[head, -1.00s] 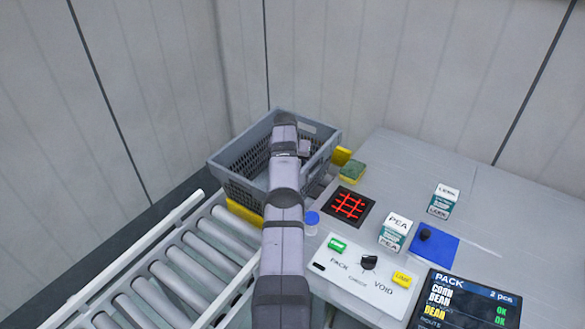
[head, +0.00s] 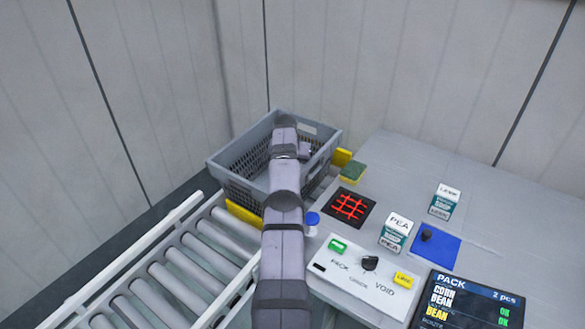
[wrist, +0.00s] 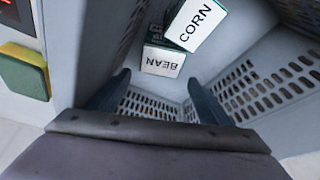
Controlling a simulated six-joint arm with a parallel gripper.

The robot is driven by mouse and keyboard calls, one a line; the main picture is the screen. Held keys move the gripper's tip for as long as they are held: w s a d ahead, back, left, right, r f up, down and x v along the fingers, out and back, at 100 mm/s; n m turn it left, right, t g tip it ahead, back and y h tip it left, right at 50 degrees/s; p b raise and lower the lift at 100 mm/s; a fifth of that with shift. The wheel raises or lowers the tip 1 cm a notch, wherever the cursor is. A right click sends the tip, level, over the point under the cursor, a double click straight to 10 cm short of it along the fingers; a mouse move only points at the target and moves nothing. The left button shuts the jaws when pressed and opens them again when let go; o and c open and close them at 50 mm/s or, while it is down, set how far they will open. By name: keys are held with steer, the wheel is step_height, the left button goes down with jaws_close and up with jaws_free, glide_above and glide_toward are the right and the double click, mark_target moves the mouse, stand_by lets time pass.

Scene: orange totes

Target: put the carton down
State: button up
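My gripper (wrist: 158,77) is open inside the grey crate in the wrist view, its two fingers wide apart. A carton marked BEAN (wrist: 163,61) lies beyond the fingertips, with a visible gap to each finger. A carton marked CORN (wrist: 197,24) sits tilted against or over it, up and to the right. I cannot tell whether the two touch. In the head view my arm reaches over the grey crate (head: 236,188) and hides the fingers and these cartons.
Cartons marked PEA (head: 396,232) and LEEK (head: 444,202) stand on the table at right. The roller conveyor (head: 180,275) is empty. The crate's perforated walls surround my fingers.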

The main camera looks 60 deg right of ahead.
steer(key=shift+a+f, duration=0.15)
steer(key=shift+f, duration=0.15)
steer(key=shift+r+p, duration=0.55)
steer(key=shift+p, duration=0.15)
steer(key=shift+b, duration=0.85)
steer(key=shift+r+b, duration=0.4)
steer(key=shift+b, duration=0.8)
steer(key=b+v, duration=0.2)
steer(key=b, duration=0.2)
steer(key=shift+a+r, duration=0.1)
steer(key=b+v, duration=0.2)
steer(key=v, duration=0.7)
steer(key=shift+b, duration=0.3)
steer(key=shift+r, duration=0.15)
